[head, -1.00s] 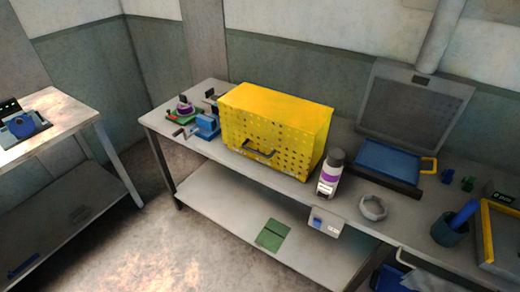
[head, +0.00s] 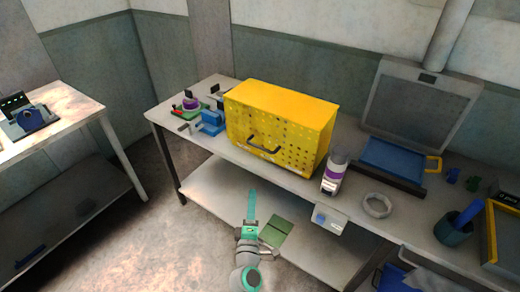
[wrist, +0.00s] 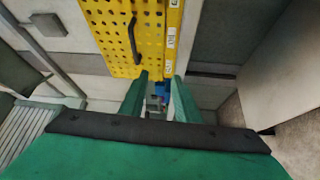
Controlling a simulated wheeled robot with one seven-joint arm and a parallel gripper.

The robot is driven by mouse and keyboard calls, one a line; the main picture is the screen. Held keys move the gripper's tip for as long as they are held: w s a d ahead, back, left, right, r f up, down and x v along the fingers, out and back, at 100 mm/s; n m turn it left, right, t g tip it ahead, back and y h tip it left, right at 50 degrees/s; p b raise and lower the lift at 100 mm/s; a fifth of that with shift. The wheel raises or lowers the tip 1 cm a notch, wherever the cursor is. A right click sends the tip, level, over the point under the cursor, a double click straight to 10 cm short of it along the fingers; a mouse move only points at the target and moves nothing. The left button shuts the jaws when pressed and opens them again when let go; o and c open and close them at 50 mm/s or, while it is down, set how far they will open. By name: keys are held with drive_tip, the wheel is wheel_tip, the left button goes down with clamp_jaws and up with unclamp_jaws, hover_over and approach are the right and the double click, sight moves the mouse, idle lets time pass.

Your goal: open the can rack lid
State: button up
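The can rack is a yellow box with a perforated front (head: 280,120) on the workbench. Its top is closed. A dark bar handle (head: 264,149) is on the lower part of its front. In the wrist view the perforated yellow face (wrist: 150,40) fills the top middle, with the dark handle (wrist: 133,40) on it. My gripper (head: 252,195) is in front of the bench, below and apart from the handle. In the wrist view my gripper (wrist: 158,78) shows two green fingers apart with nothing held between them.
A white and purple bottle (head: 334,172) stands close to the rack's right, with a grey ring (head: 377,205) beyond. A blue vise-like tool (head: 211,122) is at its left. The bench's lower shelf (head: 215,190) is behind my arm. Open floor lies left.

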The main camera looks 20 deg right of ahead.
sight(260, 147)
drive_tip(key=w+d+r+h, duration=0.1)
drive_tip(key=w+d+r, duration=0.1)
drive_tip(key=w, duration=0.3)
drive_tip(key=w+d+r+h, duration=0.1)
drive_tip(key=w+d+r, duration=0.2)
drive_tip(key=w, duration=0.2)
drive_tip(key=w+d+r, duration=0.3)
drive_tip(key=w, duration=0.3)
drive_tip(key=shift+d+r+h, duration=0.15)
drive_tip(key=shift+r+h, duration=0.2)
drive_tip(key=shift+h, duration=0.05)
clamp_jaws()
